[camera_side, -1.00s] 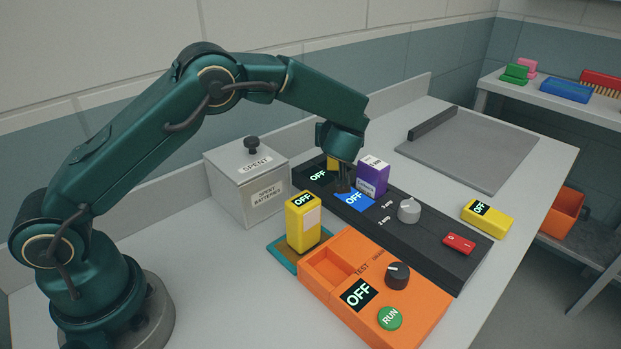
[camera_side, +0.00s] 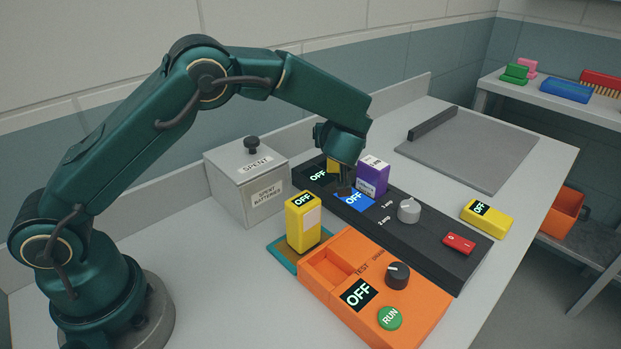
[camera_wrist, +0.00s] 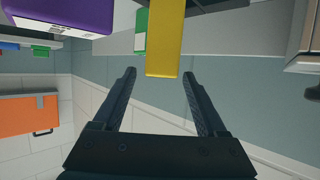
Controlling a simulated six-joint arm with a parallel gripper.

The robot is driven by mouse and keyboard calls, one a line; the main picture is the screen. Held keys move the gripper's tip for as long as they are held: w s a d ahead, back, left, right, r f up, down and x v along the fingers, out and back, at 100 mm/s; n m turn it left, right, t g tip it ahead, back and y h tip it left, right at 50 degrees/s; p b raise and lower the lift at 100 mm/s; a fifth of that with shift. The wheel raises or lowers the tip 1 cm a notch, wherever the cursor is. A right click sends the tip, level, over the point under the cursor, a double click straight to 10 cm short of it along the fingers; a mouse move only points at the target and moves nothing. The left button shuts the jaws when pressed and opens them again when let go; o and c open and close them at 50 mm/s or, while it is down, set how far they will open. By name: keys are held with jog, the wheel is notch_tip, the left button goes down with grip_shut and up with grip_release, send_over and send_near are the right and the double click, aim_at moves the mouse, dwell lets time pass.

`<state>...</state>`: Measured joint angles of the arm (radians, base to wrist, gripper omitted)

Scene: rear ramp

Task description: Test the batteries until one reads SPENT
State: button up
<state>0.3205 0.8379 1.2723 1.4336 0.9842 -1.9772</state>
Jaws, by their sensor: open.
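My gripper (camera_side: 345,187) is low over the black charger (camera_side: 425,237), beside a purple pack (camera_side: 372,176). In the wrist view its fingers (camera_wrist: 159,76) are apart and empty, with a yellow battery (camera_wrist: 165,45) just beyond the tips. In the side view a yellow battery (camera_side: 333,166) stands in the charger, partly hidden by my gripper. Another yellow battery (camera_side: 302,228) stands upright on a teal-edged mat (camera_side: 284,257); a third (camera_side: 487,217) lies at the right. The orange tester (camera_side: 340,291) has an empty-looking slot, a dial and a green RUN button (camera_side: 390,318). Its display (camera_side: 359,294) reads OFF.
A grey lidded box (camera_side: 247,190) labelled SPENT BATTERIES stands behind the mat, its lid on. The charger carries a grey dial (camera_side: 409,210) and a red switch (camera_side: 459,243). A flat grey tray (camera_side: 470,150) lies at the back right. An orange bin (camera_side: 563,213) sits lower right.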

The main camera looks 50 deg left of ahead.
jog(key=v, duration=1)
jog(key=s+a+r+m+g+h, duration=0.1)
jog(key=s+a+m+g+h, duration=0.3)
jog(key=s, duration=0.9)
jog(key=s+d+m+h, duration=0.4)
jog(key=s+m+h, duration=0.1)
jog(key=s, duration=0.6)
jog(key=shift+f+h, duration=0.25)
jog(key=shift+h, duration=0.05)
jog(key=o, duration=0.4)
jog(key=shift+d, duration=0.1)
jog(key=w+a+r+m+h, duration=0.1)
jog(key=w+r+m, duration=0.1)
jog(key=w, duration=0.6)
jog(key=w+a+r+m+h, duration=0.1)
jog(key=w+r, duration=0.1)
jog(key=w, duration=0.5)
jog(key=shift+w+a+f+m+h, duration=0.25)
jog(key=shift+w+a+f+m, duration=0.6)
jog(key=shift+w+f, duration=1.5)
jog(key=shift+w+a+f+m+h, duration=0.35)
jog(key=shift+w+a+f, duration=0.95)
jog(key=shift+w, duration=1.95)
jog(key=shift+w+a+f+m+h, duration=0.2)
jog(key=shift+w+a+f+m, duration=0.6)
jog(key=shift+w+f, duration=1.7)
